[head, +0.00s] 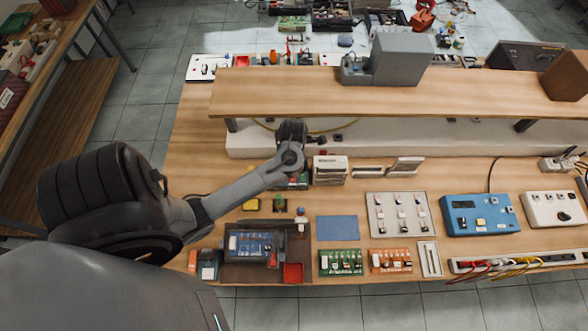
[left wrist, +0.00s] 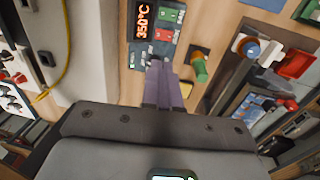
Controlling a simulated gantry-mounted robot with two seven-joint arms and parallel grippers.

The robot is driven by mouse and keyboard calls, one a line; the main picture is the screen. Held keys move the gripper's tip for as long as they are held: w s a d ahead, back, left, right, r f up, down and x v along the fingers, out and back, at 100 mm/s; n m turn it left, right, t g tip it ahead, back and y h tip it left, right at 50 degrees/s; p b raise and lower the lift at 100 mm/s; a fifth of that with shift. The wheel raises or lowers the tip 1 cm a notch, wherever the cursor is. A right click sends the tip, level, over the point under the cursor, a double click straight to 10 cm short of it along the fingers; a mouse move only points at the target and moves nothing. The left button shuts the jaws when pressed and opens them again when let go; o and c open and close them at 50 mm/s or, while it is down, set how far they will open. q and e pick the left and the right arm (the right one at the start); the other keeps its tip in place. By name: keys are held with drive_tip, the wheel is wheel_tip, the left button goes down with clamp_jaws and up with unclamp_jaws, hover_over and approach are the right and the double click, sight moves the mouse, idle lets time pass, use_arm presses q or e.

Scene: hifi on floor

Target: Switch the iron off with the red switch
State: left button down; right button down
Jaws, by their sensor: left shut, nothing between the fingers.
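The soldering station (left wrist: 152,48) shows in the left wrist view as a dark teal panel with a lit orange 350°C display (left wrist: 144,20). Beside the display are a red switch (left wrist: 164,34) and a green one (left wrist: 170,15), each with small markings. My left gripper (left wrist: 157,66) is shut and empty, its fingertips over the lower end of the panel, close to the red switch. I cannot tell whether they touch the panel. In the head view the station (head: 294,183) is partly hidden under my left wrist. My right gripper is not in view.
In the head view, a dark tray (head: 238,272) and red box (head: 293,273) lie toward the front edge. A raised shelf (head: 300,98) runs behind; a blue mat (head: 337,229) lies to the right.

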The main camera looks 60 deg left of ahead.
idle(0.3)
use_arm(q)
drive_tip(key=f+b, duration=0.1)
drive_tip(key=f, duration=0.3)
drive_tip(key=a+f+b, duration=0.1)
drive_tip(key=f, duration=0.3)
drive_tip(key=f+b, duration=0.1)
drive_tip(key=f, duration=0.3)
drive_tip(key=shift+w+a+f, duration=0.2)
drive_tip(key=shift+w+f, duration=0.1)
drive_tip(key=shift+w, duration=0.1)
drive_tip(key=shift+f, duration=0.6)
drive_tip(key=shift+a, duration=0.1)
